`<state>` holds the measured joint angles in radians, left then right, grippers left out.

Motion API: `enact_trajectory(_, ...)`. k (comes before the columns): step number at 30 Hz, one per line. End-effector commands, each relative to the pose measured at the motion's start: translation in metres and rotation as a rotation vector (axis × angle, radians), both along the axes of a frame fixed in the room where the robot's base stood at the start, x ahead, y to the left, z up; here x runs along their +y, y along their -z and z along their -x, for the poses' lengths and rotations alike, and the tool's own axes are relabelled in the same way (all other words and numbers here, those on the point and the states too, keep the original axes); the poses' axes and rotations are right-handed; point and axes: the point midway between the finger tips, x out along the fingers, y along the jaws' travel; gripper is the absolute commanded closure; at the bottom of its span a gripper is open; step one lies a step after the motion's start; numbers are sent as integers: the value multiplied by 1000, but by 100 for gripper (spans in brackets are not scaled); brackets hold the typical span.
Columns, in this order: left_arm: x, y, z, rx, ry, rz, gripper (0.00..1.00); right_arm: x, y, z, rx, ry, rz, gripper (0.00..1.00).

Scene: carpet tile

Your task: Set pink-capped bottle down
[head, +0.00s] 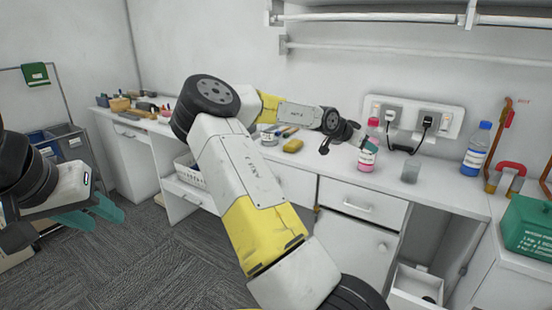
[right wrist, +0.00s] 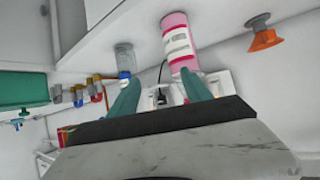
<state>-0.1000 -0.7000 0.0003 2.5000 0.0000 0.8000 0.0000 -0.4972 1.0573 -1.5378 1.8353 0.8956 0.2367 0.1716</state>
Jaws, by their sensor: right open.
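The pink-capped bottle (head: 367,157), pink with a white label, stands upright on the white counter (head: 450,194) below the wall sockets. My right gripper (head: 364,142) is at the bottle's upper part, partly covering it in the head view. In the right wrist view, which is upside down, the bottle (right wrist: 180,42) has its base at the counter and its cap end by the fingertips. The right fingers (right wrist: 160,82) are apart; whether one touches the bottle I cannot tell. My left gripper (head: 98,211) is open and empty over the floor at the left.
A clear glass (head: 410,170) stands just right of the bottle. An open drawer (head: 416,285) shows below.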

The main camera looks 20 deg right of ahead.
Motion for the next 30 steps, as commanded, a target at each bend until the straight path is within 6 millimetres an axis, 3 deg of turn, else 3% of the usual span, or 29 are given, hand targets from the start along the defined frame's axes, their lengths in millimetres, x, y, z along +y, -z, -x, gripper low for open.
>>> enact_trajectory(3, 0, 0, 0, 0, 0, 0, 64, 27, 58, 28, 28, -18, -262, 43)
enact_trajectory(6, 0, 0, 0, 0, 0, 0, 64, 69, 91, 40, 52, -83, -460, 43)
enact_trajectory(9, 0, 0, 0, 0, 0, 0, 64, 122, 105, 46, 71, -182, -633, 43)
enact_trajectory(11, 0, 0, 0, 0, 0, 0, 64, 155, 104, 50, 78, -257, -720, 43)
enact_trajectory(16, 0, 0, 0, 0, 0, 0, 64, 249, 72, 64, 96, -522, -894, 43)
enact_trajectory(21, 0, 0, 0, 0, 0, 0, 64, 330, 15, 98, 123, -831, -935, 43)
enact_trajectory(27, 0, 0, 0, 0, 0, 0, 64, 395, -47, 163, 185, -1174, -796, 43)
enact_trajectory(30, 0, 0, 0, 0, 0, 0, 64, 413, -66, 198, 230, -1300, -674, 43)
